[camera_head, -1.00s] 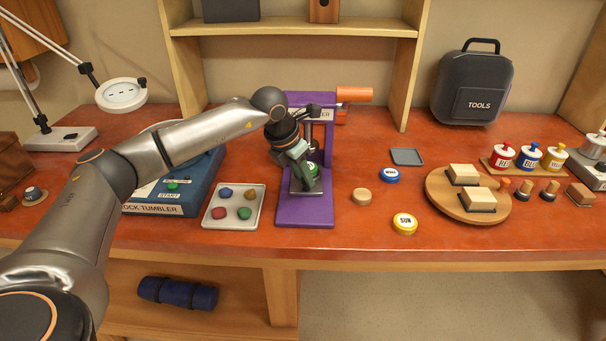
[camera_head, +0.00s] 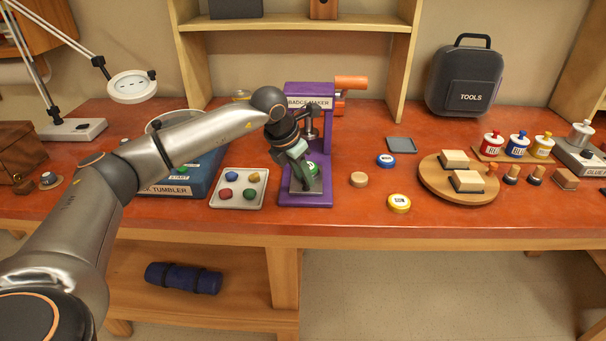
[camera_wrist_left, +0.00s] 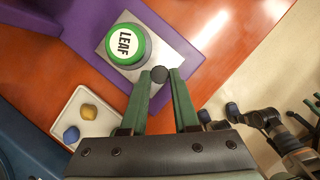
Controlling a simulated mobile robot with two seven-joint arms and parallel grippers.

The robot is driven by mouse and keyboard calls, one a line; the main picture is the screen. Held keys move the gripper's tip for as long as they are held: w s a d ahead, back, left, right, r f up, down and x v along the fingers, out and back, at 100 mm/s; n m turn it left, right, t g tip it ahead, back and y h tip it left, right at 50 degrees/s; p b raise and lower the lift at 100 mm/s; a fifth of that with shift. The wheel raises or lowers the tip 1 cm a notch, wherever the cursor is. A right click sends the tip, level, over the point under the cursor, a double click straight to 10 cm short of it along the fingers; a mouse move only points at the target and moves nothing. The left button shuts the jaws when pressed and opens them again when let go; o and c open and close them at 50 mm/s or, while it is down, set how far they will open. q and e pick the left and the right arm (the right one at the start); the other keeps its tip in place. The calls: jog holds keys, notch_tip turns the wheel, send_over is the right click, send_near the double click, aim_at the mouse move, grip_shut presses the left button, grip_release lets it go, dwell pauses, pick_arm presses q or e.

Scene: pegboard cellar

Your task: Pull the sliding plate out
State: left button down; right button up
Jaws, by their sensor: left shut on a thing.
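The sliding plate (camera_wrist_left: 179,53) is a grey metal plate on the purple badge maker (camera_head: 307,144), and it also shows in the head view (camera_head: 317,187). A green LEAF badge (camera_wrist_left: 125,45) sits on the plate. A dark round knob (camera_wrist_left: 160,75) is at the plate's front edge. My left gripper (camera_wrist_left: 164,78) is shut on this knob. In the head view my left gripper (camera_head: 304,180) covers part of the plate. Dark parts that may be my right arm show at the wrist view's right edge; their jaw state is unclear.
A tray of coloured stones (camera_head: 239,203) and the blue rock tumbler (camera_head: 203,181) stand to the left. A wooden disc (camera_head: 358,179), a yellow badge (camera_head: 399,203) and a blue badge (camera_head: 385,160) lie to the right. The table's front edge is close.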

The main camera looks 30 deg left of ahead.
pick_arm(q)
jog(key=c, duration=0.7)
grip_release()
jog(key=shift+s+d, duration=0.1)
jog(key=shift+s, duration=0.1)
jog(key=shift+o, duration=0.2)
jog(key=v, duration=1.2)
jog(key=shift+r, duration=0.2)
